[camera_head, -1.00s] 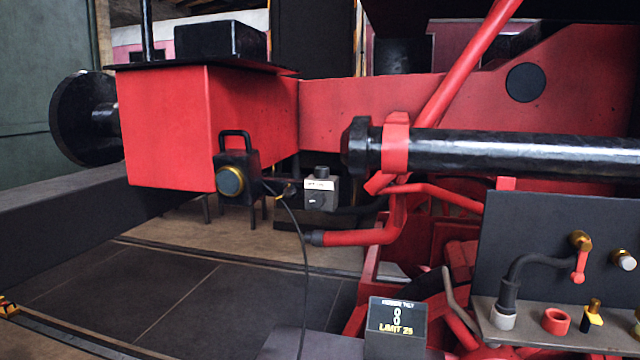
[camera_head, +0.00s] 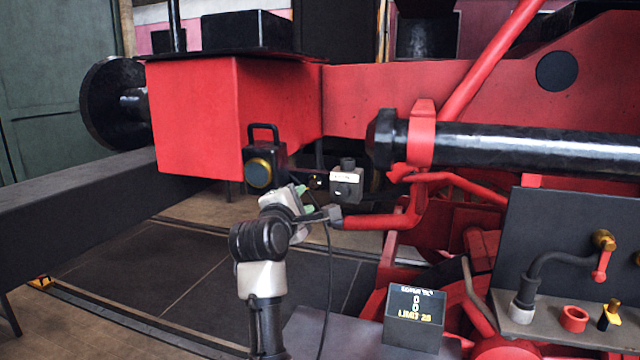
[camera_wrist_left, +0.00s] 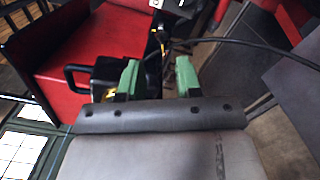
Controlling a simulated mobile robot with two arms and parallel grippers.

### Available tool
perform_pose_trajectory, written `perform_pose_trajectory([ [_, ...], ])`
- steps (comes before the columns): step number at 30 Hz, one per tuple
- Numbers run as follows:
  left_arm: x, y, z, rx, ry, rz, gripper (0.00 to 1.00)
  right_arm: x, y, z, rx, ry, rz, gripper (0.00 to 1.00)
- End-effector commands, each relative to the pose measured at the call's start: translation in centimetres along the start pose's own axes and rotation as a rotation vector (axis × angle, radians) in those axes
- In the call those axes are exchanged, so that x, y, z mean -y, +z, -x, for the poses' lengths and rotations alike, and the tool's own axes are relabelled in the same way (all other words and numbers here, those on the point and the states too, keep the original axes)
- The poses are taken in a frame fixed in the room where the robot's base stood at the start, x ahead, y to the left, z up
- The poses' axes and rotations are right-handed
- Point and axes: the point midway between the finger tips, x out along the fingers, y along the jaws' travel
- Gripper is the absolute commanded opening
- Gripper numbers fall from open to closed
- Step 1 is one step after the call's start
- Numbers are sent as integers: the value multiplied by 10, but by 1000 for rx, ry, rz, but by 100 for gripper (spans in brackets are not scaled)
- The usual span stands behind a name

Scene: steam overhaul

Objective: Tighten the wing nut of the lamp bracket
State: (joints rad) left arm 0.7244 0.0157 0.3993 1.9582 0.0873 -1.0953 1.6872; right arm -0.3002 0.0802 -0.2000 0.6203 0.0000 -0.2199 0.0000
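The black lamp (camera_head: 270,152) with a top handle and a round brass-rimmed lens hangs at the lower corner of the red beam end. In the left wrist view the lamp (camera_wrist_left: 104,72) lies left of the fingers. A small yellowish part (camera_wrist_left: 164,44), possibly the wing nut, shows beyond the gap between the fingers; I cannot make out its wings. My left gripper (camera_head: 303,199) is just below and right of the lamp, in front of it. Its green fingers (camera_wrist_left: 158,77) are apart with nothing clearly between them. The right gripper is not in view.
A grey box with a knob (camera_head: 346,184) sits right of the lamp. A black cable hangs near my left gripper. A red pipe (camera_head: 375,221) runs to the right. A display box (camera_head: 414,318) and a panel with fittings (camera_head: 575,250) stand at the lower right.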

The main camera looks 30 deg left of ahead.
Motion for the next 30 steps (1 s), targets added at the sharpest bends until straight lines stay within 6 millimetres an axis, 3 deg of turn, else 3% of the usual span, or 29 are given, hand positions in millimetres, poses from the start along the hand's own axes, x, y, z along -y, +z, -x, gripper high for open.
perform_pose_trajectory([
  [18,-2,1,-92,-1,-3,-1,34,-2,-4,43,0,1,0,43],
  [30,1,0,-106,0,-1,-2,34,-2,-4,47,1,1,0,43],
])
